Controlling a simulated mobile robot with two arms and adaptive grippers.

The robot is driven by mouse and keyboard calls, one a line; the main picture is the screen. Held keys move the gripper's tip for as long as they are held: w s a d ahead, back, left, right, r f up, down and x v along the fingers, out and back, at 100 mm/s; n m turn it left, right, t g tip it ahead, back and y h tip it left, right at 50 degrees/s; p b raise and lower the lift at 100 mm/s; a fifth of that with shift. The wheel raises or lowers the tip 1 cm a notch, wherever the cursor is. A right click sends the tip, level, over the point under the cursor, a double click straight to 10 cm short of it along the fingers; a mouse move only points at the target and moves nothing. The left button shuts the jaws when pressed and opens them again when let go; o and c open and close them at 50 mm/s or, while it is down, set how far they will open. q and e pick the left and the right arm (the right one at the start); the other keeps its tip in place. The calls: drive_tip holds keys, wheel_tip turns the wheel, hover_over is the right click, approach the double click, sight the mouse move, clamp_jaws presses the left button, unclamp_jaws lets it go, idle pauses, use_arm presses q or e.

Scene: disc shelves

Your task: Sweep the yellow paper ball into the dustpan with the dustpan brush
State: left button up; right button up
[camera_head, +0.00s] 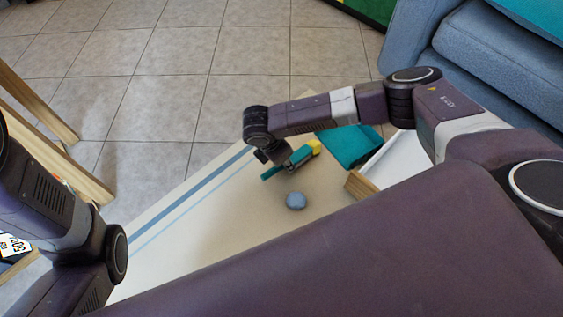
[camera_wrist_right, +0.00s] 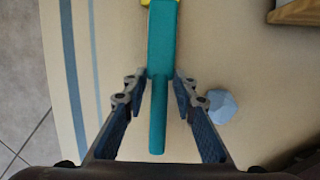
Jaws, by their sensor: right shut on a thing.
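My right gripper (camera_head: 289,166) (camera_wrist_right: 158,80) is shut on the teal handle of the dustpan brush (camera_wrist_right: 160,125), one finger on each side, above the beige mat. In the head view the brush (camera_head: 300,156) points to the upper right, toward the teal dustpan (camera_head: 352,146). A yellow patch (camera_head: 315,146) shows at the brush's far end; it is cut off at the top of the wrist view. I cannot tell whether it is the brush head or the yellow paper ball. My left gripper is out of view.
A crumpled blue ball (camera_head: 295,201) (camera_wrist_right: 222,106) lies on the striped mat (camera_head: 200,235), near the brush. A wood-edged white thing (camera_head: 361,186) stands right of it. Wooden legs (camera_head: 75,180) are at left, a blue sofa (camera_head: 490,65) at upper right. The tiled floor behind is clear.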

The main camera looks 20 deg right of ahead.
sight(305, 149)
drive_tip(key=shift+w+d+r+p, duration=0.1)
drive_tip(key=shift+w+d+p, duration=0.2)
drive_tip(key=shift+d, duration=0.55)
drive_tip(key=shift+w+d+r+p, duration=0.15)
drive_tip(key=shift+d+p, duration=0.3)
drive_tip(key=shift+d, duration=0.45)
drive_tip(key=shift+w+d+f+p, duration=0.1)
drive_tip(key=shift+w+d+p, duration=0.2)
drive_tip(key=shift+d, duration=0.55)
drive_tip(key=shift+w+d+r+p, duration=0.1)
drive_tip(key=shift+w+d+p, duration=0.1)
drive_tip(key=shift+d, duration=0.35)
drive_tip(key=shift+w+d+p, duration=0.1)
drive_tip(key=shift+d+p, duration=0.05)
drive_tip(key=shift+d, duration=0.35)
drive_tip(key=shift+r, duration=0.1)
